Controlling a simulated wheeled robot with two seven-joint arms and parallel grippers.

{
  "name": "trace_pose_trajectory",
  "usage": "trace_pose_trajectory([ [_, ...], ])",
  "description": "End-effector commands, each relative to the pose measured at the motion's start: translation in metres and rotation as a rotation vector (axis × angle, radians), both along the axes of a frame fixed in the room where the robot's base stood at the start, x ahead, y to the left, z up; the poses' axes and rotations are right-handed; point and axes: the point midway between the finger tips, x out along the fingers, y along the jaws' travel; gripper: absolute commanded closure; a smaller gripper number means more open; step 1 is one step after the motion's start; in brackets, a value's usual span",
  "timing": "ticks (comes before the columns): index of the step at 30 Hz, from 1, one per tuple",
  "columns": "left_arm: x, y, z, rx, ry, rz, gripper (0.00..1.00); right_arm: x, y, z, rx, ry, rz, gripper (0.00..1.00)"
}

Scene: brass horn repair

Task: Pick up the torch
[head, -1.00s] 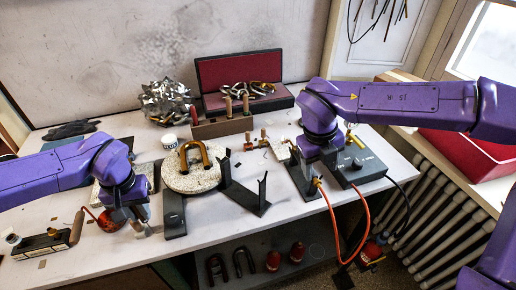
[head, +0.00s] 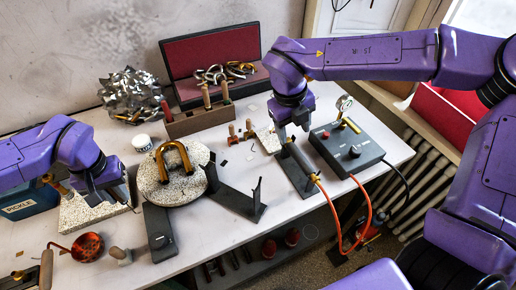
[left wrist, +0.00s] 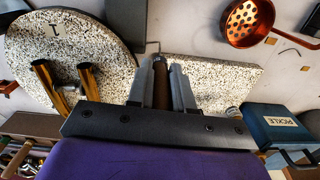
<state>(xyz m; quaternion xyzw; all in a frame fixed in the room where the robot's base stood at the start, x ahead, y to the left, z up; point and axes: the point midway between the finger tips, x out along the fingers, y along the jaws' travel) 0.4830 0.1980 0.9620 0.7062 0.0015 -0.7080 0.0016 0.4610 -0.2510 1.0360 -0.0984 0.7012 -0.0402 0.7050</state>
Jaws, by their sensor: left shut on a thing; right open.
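The torch (head: 301,161) is a slim grey tool with a brass end joined to an orange hose. It lies along a black stand (head: 308,188) at the right of the bench. My right gripper (head: 284,137) is open, pointing down at the torch's far end; whether it touches the torch is hidden. My left gripper (head: 104,197) is over a speckled rectangular slab (head: 82,214). In the left wrist view its fingers (left wrist: 161,88) are shut on a dark brown rod-like piece (left wrist: 160,84). The slab (left wrist: 225,80) lies behind them there.
A round speckled plate (head: 152,190) with a brass U-shaped tube (head: 174,157) stands mid-bench. A dark control box (head: 346,147) with a gauge is right of the torch. A red perforated ladle (head: 87,247) and blue pickle box (head: 30,200) are at left. The orange hose (head: 333,212) hangs over the edge.

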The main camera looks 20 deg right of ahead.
Motion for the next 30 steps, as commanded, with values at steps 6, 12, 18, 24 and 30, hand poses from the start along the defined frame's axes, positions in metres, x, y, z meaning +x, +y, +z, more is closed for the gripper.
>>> trace_pose_trajectory([
  [6, 0.001, -0.001, 0.009, 0.0, 0.0, -0.003, 1.0, -0.001, -0.008, -0.028, 0.0, 0.006, -0.002, 0.4],
  [12, 0.001, -0.002, 0.015, 0.0, 0.0, -0.004, 1.0, -0.001, -0.015, -0.062, 0.0, 0.003, -0.004, 0.4],
  [18, 0.001, -0.002, 0.03, 0.0, -0.001, -0.004, 1.0, -0.001, -0.023, -0.088, 0.0, 0.005, -0.003, 0.4],
  [24, 0.001, -0.002, 0.033, 0.0, 0.0, -0.005, 1.0, 0.0, -0.028, -0.116, 0.0, 0.001, -0.004, 0.4],
  [30, 0.001, -0.002, 0.032, 0.0, 0.0, -0.005, 1.0, 0.0, -0.028, -0.117, 0.0, -0.001, -0.004, 0.4],
])
